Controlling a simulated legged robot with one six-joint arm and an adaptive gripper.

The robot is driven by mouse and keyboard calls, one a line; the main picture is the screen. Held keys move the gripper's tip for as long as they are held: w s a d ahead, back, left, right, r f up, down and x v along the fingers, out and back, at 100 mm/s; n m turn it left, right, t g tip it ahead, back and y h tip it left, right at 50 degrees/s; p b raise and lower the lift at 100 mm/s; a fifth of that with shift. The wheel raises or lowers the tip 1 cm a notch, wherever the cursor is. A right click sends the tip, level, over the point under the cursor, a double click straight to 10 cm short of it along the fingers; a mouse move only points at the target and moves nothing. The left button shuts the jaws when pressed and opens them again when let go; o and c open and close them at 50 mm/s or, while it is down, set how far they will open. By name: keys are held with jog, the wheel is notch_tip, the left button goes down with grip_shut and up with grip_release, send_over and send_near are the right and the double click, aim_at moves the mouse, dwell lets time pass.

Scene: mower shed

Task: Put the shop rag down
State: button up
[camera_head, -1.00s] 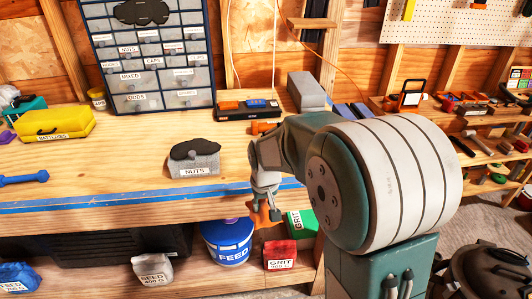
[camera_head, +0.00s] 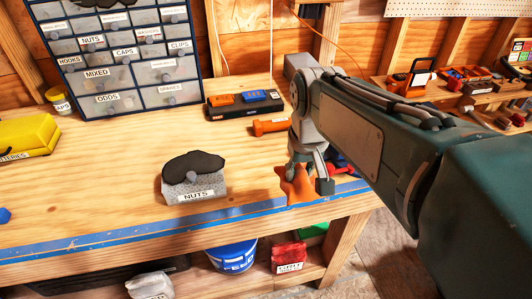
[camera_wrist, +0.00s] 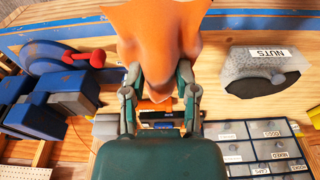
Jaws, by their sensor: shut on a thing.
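The orange shop rag (camera_head: 297,186) hangs bunched from my gripper (camera_head: 308,172) in the head view, at the front edge of the workbench (camera_head: 120,178) near its right end. My gripper is shut on the rag. In the wrist view the rag (camera_wrist: 160,40) fills the upper middle, pinched between both fingertips of my gripper (camera_wrist: 160,85). Whether the rag touches the bench top is hard to tell.
A grey drawer labelled NUTS (camera_head: 194,187), with a dark piece on it, sits left of the rag. Behind are an orange-handled tool (camera_head: 270,127), a black charger (camera_head: 245,105) and a drawer cabinet (camera_head: 115,60). Bare bench top lies between the NUTS drawer and my gripper.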

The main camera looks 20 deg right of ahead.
jog(key=w+f, duration=0.4)
jog(key=w, duration=0.4)
send_over(274, 177)
jog(key=f, duration=0.5)
jog(key=shift+s, duration=0.4)
jog(key=shift+w+f, duration=0.15)
jog(key=shift+f, duration=1.55)
jog(key=o, duration=0.9)
jog(key=shift+f, duration=0.1)
jog(key=shift+o, duration=0.2)
